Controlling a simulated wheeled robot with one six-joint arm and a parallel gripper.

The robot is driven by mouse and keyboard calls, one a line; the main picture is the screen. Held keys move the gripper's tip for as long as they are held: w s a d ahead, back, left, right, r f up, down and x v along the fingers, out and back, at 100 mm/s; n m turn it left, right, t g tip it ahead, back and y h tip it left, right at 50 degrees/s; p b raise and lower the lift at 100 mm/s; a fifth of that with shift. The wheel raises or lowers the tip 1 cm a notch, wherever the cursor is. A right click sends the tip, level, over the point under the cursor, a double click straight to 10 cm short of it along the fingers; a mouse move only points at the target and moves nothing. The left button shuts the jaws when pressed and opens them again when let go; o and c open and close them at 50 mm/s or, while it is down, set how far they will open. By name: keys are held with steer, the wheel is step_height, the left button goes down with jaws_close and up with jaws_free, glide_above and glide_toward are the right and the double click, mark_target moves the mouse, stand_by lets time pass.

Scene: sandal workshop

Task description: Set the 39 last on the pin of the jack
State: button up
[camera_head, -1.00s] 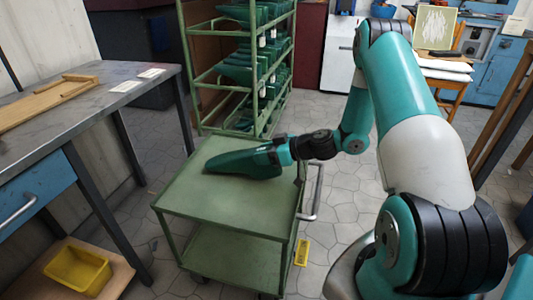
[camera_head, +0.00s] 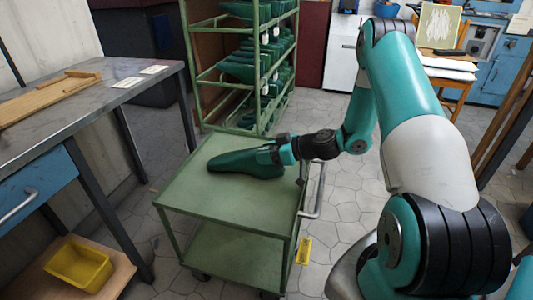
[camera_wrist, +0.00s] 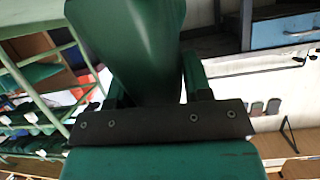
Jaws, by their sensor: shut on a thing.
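A dark green last (camera_head: 246,163) extends left from my gripper (camera_head: 284,151), over the top of the green cart (camera_head: 200,205). My gripper is shut on its right end, and the last lies roughly level. Whether it touches the cart top or hangs just above it, I cannot tell. In the wrist view the last (camera_wrist: 135,35) runs away from my gripper (camera_wrist: 155,88), between its two fingers. No size number is readable on it. I cannot make out the jack or its pin in either view.
A green rack (camera_head: 258,75) with several green lasts stands behind the cart. A metal-topped workbench (camera_head: 75,110) with wooden strips is at the left, a yellow bin (camera_head: 80,264) below it. The cart's handle (camera_head: 316,190) is on its right. Tiled floor is open to the right.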

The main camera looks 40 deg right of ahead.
steer(key=shift+f, duration=0.1)
steer(key=o, duration=1)
steer(key=p+v, duration=0.2)
steer(key=v, duration=1.5)
steer(key=shift+s+d+p, duration=0.1)
steer(key=shift+s+p, duration=0.1)
steer(key=shift+p, duration=0.2)
